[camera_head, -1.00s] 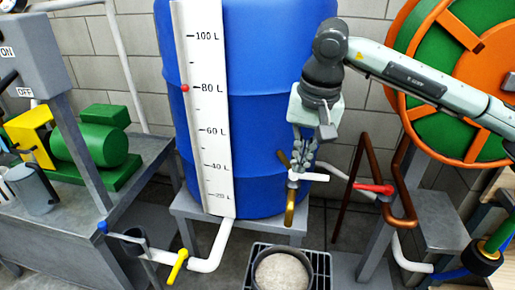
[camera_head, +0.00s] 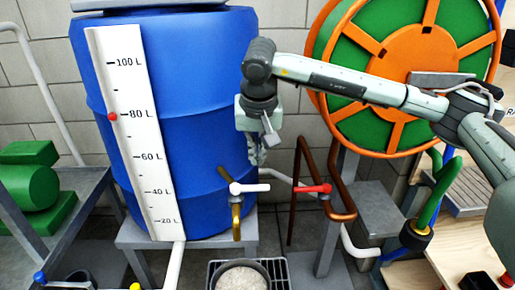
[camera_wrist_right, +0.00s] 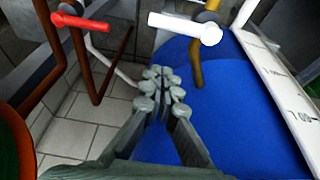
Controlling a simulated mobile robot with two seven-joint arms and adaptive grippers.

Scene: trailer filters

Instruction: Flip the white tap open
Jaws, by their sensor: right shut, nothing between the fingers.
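The white tap (camera_head: 249,188) sits on a brass spout low at the front right of the blue barrel (camera_head: 185,85). Its white handle points sideways, to the right in the head view. In the right wrist view the white tap (camera_wrist_right: 186,27) is at the top, beyond the fingertips. My right gripper (camera_head: 257,158) is shut and empty, hanging just above and behind the tap handle in the head view. In the right wrist view my right gripper (camera_wrist_right: 163,78) shows its fingers together, with a gap between them and the tap. My left gripper is not in view.
A red-handled tap (camera_head: 313,189) on brown pipes is right of the white tap. A pot of pale grains (camera_head: 241,278) stands on a grate below the spout. A white litre scale (camera_head: 133,135) with a red marker runs down the barrel. A green and orange reel (camera_head: 410,70) stands behind my right arm.

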